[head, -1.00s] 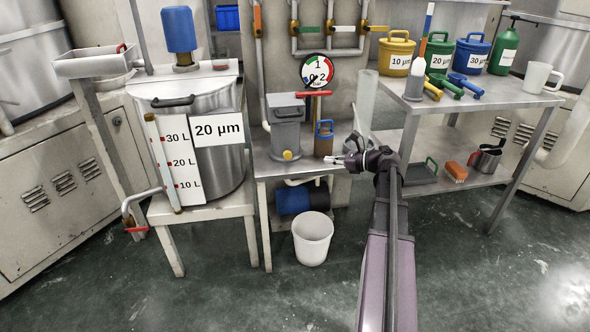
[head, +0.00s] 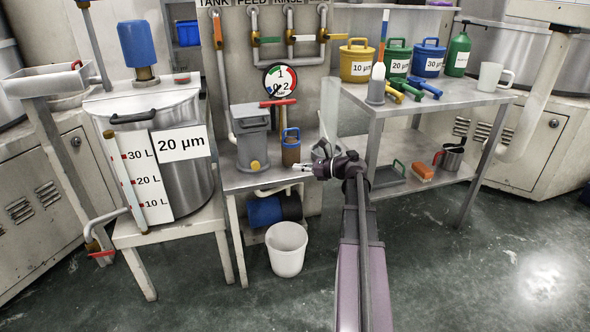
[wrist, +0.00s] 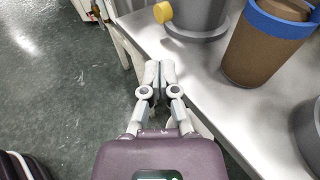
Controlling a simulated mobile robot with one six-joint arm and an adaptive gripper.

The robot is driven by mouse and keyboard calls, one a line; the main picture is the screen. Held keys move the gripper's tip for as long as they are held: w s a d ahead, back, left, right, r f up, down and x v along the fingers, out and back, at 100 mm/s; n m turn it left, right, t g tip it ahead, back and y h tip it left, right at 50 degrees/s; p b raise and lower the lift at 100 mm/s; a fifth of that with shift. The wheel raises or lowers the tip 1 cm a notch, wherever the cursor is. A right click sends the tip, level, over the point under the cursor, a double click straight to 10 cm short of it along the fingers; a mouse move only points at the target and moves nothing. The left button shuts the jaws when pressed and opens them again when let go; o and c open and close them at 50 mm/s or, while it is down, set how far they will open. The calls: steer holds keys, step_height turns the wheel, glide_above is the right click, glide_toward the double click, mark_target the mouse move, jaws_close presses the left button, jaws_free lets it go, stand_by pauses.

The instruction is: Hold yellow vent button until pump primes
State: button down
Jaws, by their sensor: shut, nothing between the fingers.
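The yellow vent button (head: 255,165) sits low on the front of a grey pump housing (head: 250,135) on the small metal table. In the wrist view the yellow button (wrist: 162,12) shows at the top, beyond the fingertips and slightly right of them. My gripper (head: 296,167) is to the right of the button in the head view, near the table's front edge. In the wrist view my gripper (wrist: 159,66) is shut, its fingertips together and empty. It is apart from the button. A round gauge (head: 280,80) hangs behind the pump, its needle hard to read.
A brown cylinder with a blue handle (head: 291,148) stands right of the pump, close to my gripper. A red handle (head: 278,103) is above the pump. A white bucket (head: 287,250) stands on the floor. A large 20 µm tank (head: 190,180) is at left.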

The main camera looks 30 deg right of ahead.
mark_target(256, 166)
steer(key=b+x, duration=0.2)
steer(key=x, duration=1)
steer(key=shift+a, duration=0.1)
steer(key=shift+w, duration=1.25)
steer(key=shift+s+a+f, duration=0.1)
steer(key=shift+s+a, duration=0.15)
steer(key=shift+s, duration=0.05)
stand_by(1.6)
stand_by(0.5)
